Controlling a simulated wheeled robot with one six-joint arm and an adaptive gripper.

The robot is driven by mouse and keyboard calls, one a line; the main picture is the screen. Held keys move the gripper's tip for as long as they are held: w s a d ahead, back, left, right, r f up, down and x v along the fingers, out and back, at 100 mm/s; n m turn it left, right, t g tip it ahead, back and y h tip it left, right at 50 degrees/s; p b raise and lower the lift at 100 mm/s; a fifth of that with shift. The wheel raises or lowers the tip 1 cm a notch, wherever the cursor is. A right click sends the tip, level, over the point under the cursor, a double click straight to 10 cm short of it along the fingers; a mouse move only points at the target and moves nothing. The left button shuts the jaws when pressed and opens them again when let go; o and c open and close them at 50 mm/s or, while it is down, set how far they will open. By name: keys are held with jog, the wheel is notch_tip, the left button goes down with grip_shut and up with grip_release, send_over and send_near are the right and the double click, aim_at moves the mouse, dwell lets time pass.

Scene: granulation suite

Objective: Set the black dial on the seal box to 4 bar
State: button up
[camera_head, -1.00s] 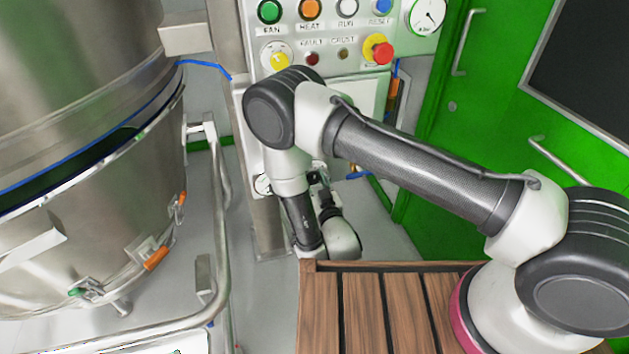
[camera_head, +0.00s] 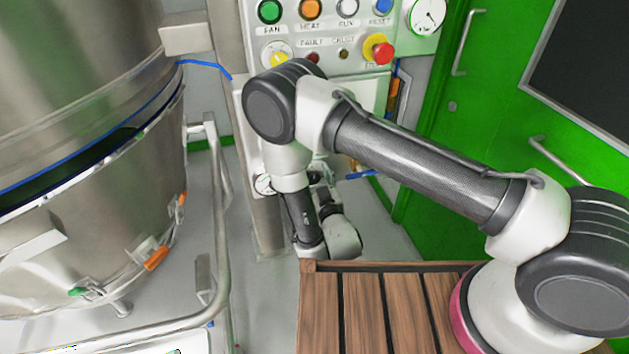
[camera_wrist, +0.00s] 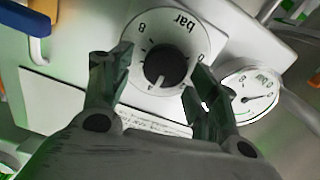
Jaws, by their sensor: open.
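In the wrist view the black dial (camera_wrist: 166,66) sits on a round white scale plate (camera_wrist: 141,24) marked "bar", seen upside down. A light pointer mark on the dial faces the lower edge of the picture; the exact value under it is too small to read surely. The seal box (camera_wrist: 60,92) is the pale front around the plate. My gripper (camera_wrist: 160,66) is open, with one finger left of the dial and one right, no clear contact visible. In the head view my arm largely hides the box, and the dial is not visible.
A round pressure gauge (camera_wrist: 250,93) is close beside the right finger. A blue handle (camera_wrist: 38,22) is at upper left. In the head view a button panel (camera_head: 330,40) is above, a steel vessel (camera_head: 90,240) with a rail at left, and a green door (camera_head: 440,200) at right.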

notch_tip(320, 180, up, 9)
dwell(0.3)
jog(key=shift+s, duration=0.1)
